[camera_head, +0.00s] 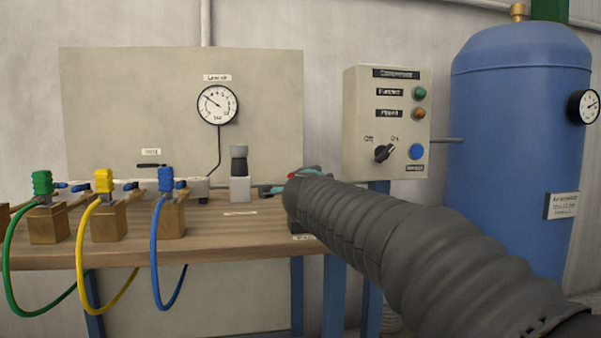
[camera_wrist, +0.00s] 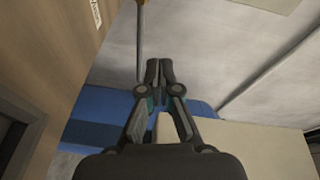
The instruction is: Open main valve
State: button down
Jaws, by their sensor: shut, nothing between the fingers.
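I cannot make out the main valve for certain. In the wrist view, a grey pipe (camera_wrist: 139,45) runs up to a small brass-coloured fitting (camera_wrist: 146,2), cut off by the top edge at the edge of the wooden bench (camera_wrist: 60,60). My gripper (camera_wrist: 159,70) is shut and empty, with its fingertips together just right of the pipe's lower end. In the head view, my dark ribbed arm reaches to the bench's right end and hides most of the gripper. Small red and teal bits show at the arm's tip; I cannot tell whether they belong to a valve.
A control box (camera_head: 385,125) with knob and buttons stands right of the bench (camera_head: 240,235). A blue tank (camera_head: 515,150) stands farther right. A gauge (camera_head: 217,104) hangs on the back panel (camera_head: 120,100). Green, yellow and blue hoses (camera_head: 155,265) hang at the left.

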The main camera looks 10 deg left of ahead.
jog(key=shift+w+a, duration=0.2)
jog(key=shift+w, duration=0.25)
jog(key=w+p, duration=0.1)
jog(key=w, duration=0.8)
jog(key=shift+w+f, duration=0.2)
jog(key=a, duration=0.3)
jog(key=shift+w+a+f+b, duration=0.2)
jog(key=shift+f+b, duration=0.2)
jog(key=shift+a, duration=0.3)
jog(key=shift+w, duration=0.1)
